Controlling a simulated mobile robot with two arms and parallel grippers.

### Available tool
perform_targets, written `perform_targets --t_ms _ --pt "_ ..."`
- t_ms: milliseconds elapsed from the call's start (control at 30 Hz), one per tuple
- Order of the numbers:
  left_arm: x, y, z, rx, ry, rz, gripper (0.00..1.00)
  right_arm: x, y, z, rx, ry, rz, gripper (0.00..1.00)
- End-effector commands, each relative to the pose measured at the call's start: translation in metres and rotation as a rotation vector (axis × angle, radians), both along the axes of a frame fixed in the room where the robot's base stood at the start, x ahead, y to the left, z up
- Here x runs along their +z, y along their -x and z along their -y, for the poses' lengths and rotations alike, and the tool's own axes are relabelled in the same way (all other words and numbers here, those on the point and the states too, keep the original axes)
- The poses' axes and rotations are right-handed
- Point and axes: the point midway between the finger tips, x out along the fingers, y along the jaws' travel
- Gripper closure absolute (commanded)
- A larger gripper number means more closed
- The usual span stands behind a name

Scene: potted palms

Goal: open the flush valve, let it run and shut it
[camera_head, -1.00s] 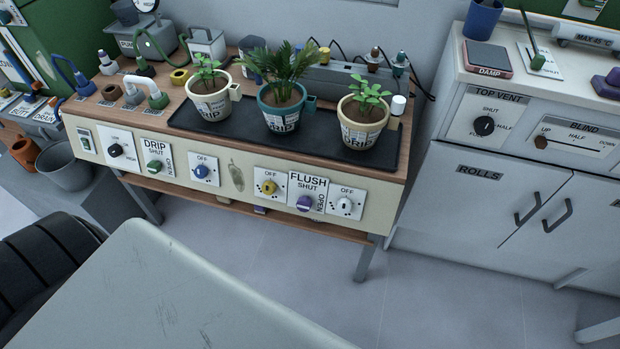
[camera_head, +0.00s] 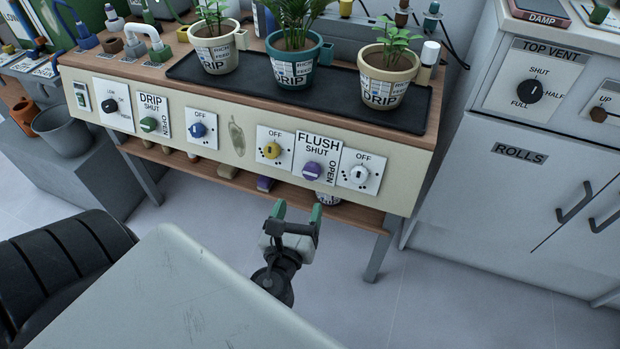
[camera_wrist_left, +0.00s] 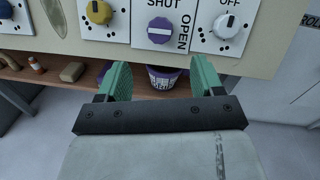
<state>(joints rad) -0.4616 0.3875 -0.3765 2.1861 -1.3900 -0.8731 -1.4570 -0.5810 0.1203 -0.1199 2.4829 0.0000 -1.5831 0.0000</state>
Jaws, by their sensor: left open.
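The flush valve is a purple knob (camera_head: 312,171) on a white plate marked FLUSH, SHUT and OPEN, on the bench's front panel. Its pale bar lies roughly level, under the word SHUT. It also shows in the left wrist view (camera_wrist_left: 159,31), above and between my fingers. My left gripper (camera_head: 297,211) is open and empty, with green fingertips. It is in front of the bench, below the purple knob and apart from it. In the left wrist view the two fingers (camera_wrist_left: 164,80) stand apart, pointing at the panel. My right gripper is not in view.
A yellow knob (camera_head: 271,150) and a white knob (camera_head: 358,174), each marked OFF, flank the flush plate closely. Potted plants stand on a black tray (camera_head: 240,93) above. A wooden shelf (camera_head: 226,184) runs below the panel. A pale table (camera_head: 190,300) fills the near left.

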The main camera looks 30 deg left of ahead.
Motion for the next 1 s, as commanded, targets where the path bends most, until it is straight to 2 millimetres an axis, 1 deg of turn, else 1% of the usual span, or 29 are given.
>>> perform_targets --t_ms 33,300,400,500,633,900,967,1000 --pt "0.001 -0.009 -0.003 0.001 -0.001 0.004 0.33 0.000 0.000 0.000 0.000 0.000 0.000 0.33" --pt "0.000 -0.057 -0.021 0.000 0.000 0.002 0.33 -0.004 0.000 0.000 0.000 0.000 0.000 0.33" --pt "0.000 -0.072 -0.026 -0.001 0.002 0.001 0.33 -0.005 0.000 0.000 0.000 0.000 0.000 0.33" --pt "-0.001 -0.081 -0.030 0.000 0.001 -0.001 0.33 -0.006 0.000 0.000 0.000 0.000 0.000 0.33" --pt "0.000 -0.088 -0.033 0.000 0.004 -0.002 0.33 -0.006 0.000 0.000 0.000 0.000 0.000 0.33" --pt "-0.001 -0.089 -0.033 -0.001 0.004 -0.003 0.33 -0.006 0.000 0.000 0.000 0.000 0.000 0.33" --pt "-0.001 -0.089 -0.033 -0.001 0.004 -0.003 0.41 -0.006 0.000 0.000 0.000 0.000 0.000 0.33" --pt "-0.001 -0.089 -0.033 -0.001 0.004 -0.003 0.47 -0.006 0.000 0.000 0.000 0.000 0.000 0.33"
